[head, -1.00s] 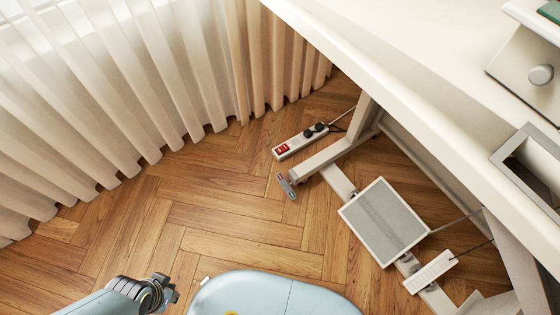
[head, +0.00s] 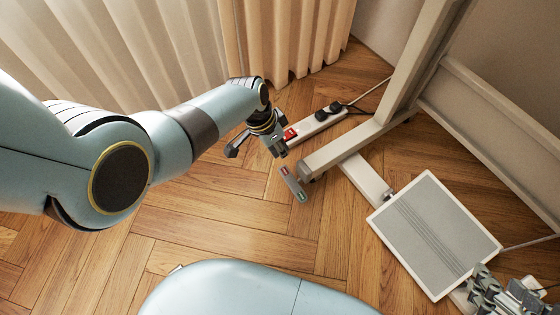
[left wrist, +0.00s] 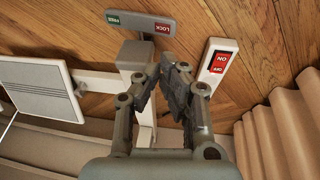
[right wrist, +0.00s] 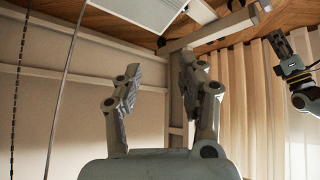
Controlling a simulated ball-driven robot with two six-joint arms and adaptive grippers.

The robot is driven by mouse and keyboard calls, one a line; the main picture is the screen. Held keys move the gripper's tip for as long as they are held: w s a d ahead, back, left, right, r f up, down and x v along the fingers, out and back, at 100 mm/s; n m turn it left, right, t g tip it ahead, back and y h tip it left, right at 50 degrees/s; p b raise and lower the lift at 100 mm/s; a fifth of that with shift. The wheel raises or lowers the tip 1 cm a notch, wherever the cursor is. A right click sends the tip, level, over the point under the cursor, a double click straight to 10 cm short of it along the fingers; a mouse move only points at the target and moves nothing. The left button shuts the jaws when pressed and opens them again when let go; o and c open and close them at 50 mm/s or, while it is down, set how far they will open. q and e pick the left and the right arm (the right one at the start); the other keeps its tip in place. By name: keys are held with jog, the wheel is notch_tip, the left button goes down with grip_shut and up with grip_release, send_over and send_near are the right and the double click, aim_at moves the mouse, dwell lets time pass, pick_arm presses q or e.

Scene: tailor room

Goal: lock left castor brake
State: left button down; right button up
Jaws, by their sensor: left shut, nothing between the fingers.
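The left castor brake (head: 294,184) is a grey rocker bar at the end of the desk's foot, low over the floor. In the left wrist view the brake bar (left wrist: 141,22) has a green FREE end on the left and a red LOCK end on the right. I cannot tell which end is pressed down. My left gripper (head: 279,150) is shut and empty, above and beside the brake, apart from it; its fingers (left wrist: 162,70) also show in the left wrist view. My right gripper (right wrist: 160,64) is open and empty, at the lower right of the head view.
A white power strip (head: 318,122) with a red switch lies just behind my left gripper. The desk foot (head: 350,146) and a grey treadle (head: 436,232) stand to the right. Curtains (head: 290,35) hang behind. Wooden floor left of the brake is clear.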

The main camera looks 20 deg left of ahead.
aim_at(282, 170)
pick_arm(q)
notch_tip(282, 170, down, 2)
jog(key=shift+s+f+b, duration=0.15)
jog(key=shift+f+b, duration=0.05)
jog(key=shift+b, duration=0.5)
notch_tip(282, 170, down, 3)
jog(key=shift+r+b, duration=0.2)
jog(key=shift+b, duration=0.9)
jog(key=shift+f+b, duration=0.9)
jog(key=shift+f, duration=0.05)
pick_arm(e)
jog(key=w+a+r+n+t+y, duration=0.1)
jog(key=w+a+r+t+y, duration=0.1)
jog(key=w+r+t, duration=0.7)
jog(key=shift+a+r+n+t, duration=0.15)
jog(key=shift+r+n+t, duration=0.25)
jog(key=shift+r+t, duration=1.75)
jog(key=shift+r+g, duration=0.65)
pick_arm(q)
jog(key=shift+f, duration=0.2)
pick_arm(e)
jog(key=shift+f, duration=0.15)
